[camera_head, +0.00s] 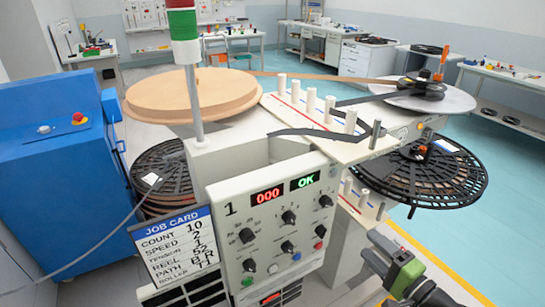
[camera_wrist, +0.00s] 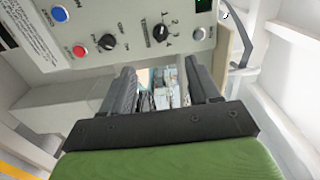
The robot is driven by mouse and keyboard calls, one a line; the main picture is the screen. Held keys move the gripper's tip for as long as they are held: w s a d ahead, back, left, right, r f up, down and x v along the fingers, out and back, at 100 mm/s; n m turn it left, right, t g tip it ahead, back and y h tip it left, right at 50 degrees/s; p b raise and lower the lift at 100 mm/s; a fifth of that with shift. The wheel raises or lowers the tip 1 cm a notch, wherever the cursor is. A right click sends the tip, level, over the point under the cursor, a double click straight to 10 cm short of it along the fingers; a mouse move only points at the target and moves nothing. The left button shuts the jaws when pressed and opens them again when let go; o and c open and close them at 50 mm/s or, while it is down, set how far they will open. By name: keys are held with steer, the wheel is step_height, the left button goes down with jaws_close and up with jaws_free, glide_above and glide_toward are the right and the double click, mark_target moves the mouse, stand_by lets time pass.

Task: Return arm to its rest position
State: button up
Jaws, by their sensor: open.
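My gripper (camera_head: 437,297) is at the bottom right of the head view, to the right of the rewind station's control panel (camera_head: 275,225). In the wrist view my gripper (camera_wrist: 163,80) has two dark fingers spread apart with nothing between them. The panel (camera_wrist: 100,30) shows beyond the fingertips, with knobs and red and blue buttons. In the head view, the panel displays read 000 in red and OK in green. My gripper looks apart from the panel and its knobs. Most of my arm is out of view.
A job card (camera_head: 174,247) hangs left of the panel. A brown reel (camera_head: 190,92), white rollers (camera_head: 311,100) and a black reel (camera_head: 425,172) are on the station. A blue cabinet (camera_head: 55,150) stands left. The teal floor (camera_head: 500,235) at right is clear.

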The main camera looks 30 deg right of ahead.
steer(key=w+a+n+g+y+p, duration=0.25)
steer(key=a+n+g, duration=0.35)
steer(key=a, duration=0.3)
steer(key=w+a+n+g+y+p, duration=0.25)
steer(key=a+n+g, duration=0.3)
steer(key=a, duration=0.35)
steer(key=s+a+r+n+h+p, duration=0.2)
steer(key=s+a+r+n, duration=0.1)
steer(key=r, duration=0.6)
steer(key=s+a+r+n+h+p, duration=0.2)
steer(key=s+a+r, duration=0.3)
steer(key=r, duration=0.3)
steer(key=shift+s+a+r+n+g+h, duration=0.2)
steer(key=shift+s+r+n+g+h, duration=0.25)
steer(key=shift+s+h, duration=0.3)
steer(key=shift+f, duration=0.1)
